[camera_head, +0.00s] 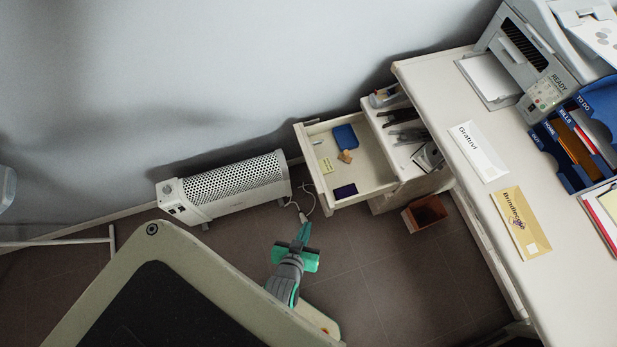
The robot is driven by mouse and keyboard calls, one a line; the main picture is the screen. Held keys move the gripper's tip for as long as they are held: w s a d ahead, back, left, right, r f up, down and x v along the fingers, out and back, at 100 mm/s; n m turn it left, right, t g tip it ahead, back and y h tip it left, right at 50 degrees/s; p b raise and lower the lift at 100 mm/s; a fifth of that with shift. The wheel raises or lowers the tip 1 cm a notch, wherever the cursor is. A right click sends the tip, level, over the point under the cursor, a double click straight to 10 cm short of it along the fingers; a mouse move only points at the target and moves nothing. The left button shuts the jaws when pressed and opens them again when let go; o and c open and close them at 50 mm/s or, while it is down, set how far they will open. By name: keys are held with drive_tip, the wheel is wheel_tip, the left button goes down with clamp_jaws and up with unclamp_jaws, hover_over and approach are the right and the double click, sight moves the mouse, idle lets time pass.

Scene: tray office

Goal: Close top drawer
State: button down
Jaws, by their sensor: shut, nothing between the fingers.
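The top drawer (368,163) is pulled well out to the left from the cabinet under the desk. Its front panel (308,168) faces left, toward the heater. Inside lie a blue tray (345,137), a small tan item (345,156), a yellow note (326,165) and a dark purple item (345,191). My gripper (304,231) is shut and empty. It is in the lower middle of the view, below the drawer's front-left corner and apart from it.
A white heater (225,188) stands by the wall, left of the drawer, with a cable (302,207) on the floor. A brown bin (424,214) sits below the cabinet (410,187). The desk (456,92) fills the right. Brown floor (385,265) is open between my gripper and the desk.

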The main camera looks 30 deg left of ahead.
drive_tip(key=w+a+f+n+g+h, duration=0.1)
drive_tip(key=w+a+f+n, duration=0.2)
drive_tip(key=a, duration=0.4)
drive_tip(key=w+a+f+n+g+h, duration=0.2)
drive_tip(key=w+a+f, duration=0.2)
drive_tip(key=w+a, duration=0.2)
drive_tip(key=w+d+f, duration=0.2)
drive_tip(key=w+f, duration=0.5)
drive_tip(key=w, duration=0.2)
drive_tip(key=shift+f, duration=0.2)
drive_tip(key=shift+d, duration=0.1)
